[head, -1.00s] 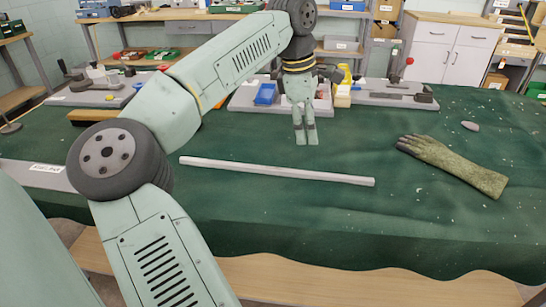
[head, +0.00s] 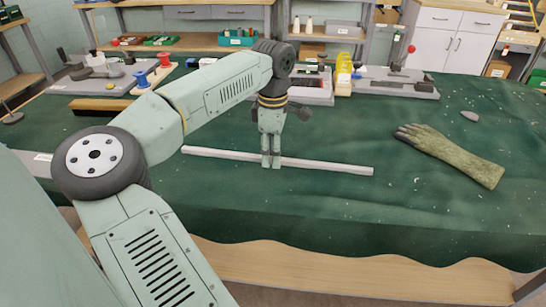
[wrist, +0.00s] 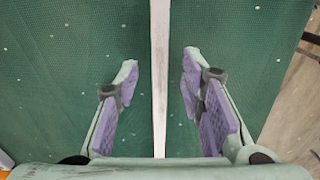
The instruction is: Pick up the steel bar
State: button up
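The steel bar (head: 325,166) is a long, thin, light grey bar lying on the green cloth, running left to right in the head view. In the wrist view the bar (wrist: 160,65) runs up the middle of the picture. My gripper (head: 270,163) points down at the bar, near its middle. In the wrist view my gripper (wrist: 158,90) is open, with one purple-padded finger on each side of the bar and a gap on both sides. The short stretch of bar behind the fingers is hidden in the head view.
A green glove-like hand and forearm (head: 450,155) lies on the cloth at the right, with a grey stone (head: 470,116) behind it. Trays and fixtures (head: 395,82) stand along the back of the table. The cloth around the bar is clear.

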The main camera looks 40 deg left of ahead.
jog(key=shift+f, duration=0.3)
jog(key=shift+c, duration=0.3)
grip_shut()
jog(key=shift+r, duration=0.1)
dwell(0.5)
